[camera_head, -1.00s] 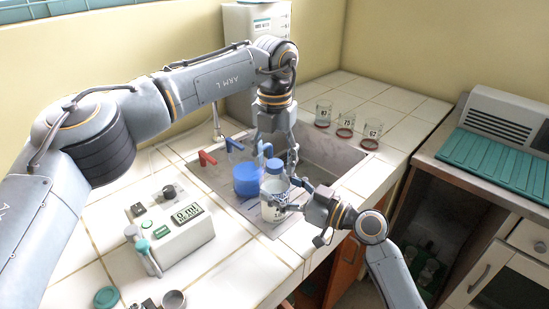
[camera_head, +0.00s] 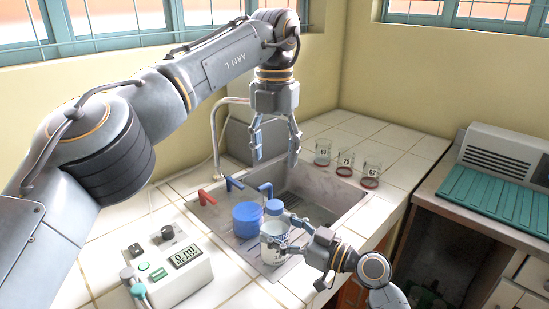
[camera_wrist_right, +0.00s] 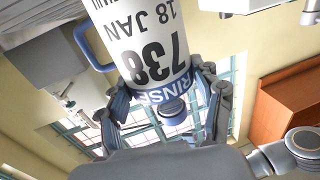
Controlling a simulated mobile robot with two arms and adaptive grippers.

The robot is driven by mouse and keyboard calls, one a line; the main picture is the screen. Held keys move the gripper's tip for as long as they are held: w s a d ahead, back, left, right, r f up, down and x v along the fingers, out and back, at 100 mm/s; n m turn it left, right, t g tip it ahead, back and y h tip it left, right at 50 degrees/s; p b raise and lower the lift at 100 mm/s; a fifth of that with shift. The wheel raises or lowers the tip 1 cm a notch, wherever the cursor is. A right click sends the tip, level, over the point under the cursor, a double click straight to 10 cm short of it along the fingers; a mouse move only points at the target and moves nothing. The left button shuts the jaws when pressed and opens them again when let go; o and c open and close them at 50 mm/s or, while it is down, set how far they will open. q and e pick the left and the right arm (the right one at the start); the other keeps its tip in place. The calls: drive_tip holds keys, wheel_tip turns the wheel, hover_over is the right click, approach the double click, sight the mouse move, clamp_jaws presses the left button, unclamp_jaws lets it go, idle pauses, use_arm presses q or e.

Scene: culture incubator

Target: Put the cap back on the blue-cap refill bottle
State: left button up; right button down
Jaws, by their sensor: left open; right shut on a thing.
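The white refill bottle (camera_head: 274,247) stands upright at the near edge of the sink, with its blue cap (camera_head: 274,207) on top. I cannot tell whether the cap is fully seated. My right gripper (camera_head: 296,237) is shut around the bottle from the right. In the right wrist view the bottle (camera_wrist_right: 143,35) shows an upside-down label reading 738, 18 JAN and RINSE, with the fingers of my right gripper (camera_wrist_right: 165,100) on both sides of its lower picture end. My left gripper (camera_head: 273,155) is open and empty, pointing down above the cap with a clear gap.
A blue container (camera_head: 247,221) stands close left of the bottle. Red (camera_head: 206,196) and blue (camera_head: 235,184) taps line the sink's left side. Several-digit-labelled beakers (camera_head: 345,163) stand behind the sink (camera_head: 325,185). A device with a display (camera_head: 172,270) sits at front left.

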drive_tip(key=shift+c, duration=0.8)
unclamp_jaws()
drive_tip(key=shift+d, duration=0.1)
drive_tip(key=v, duration=1.2)
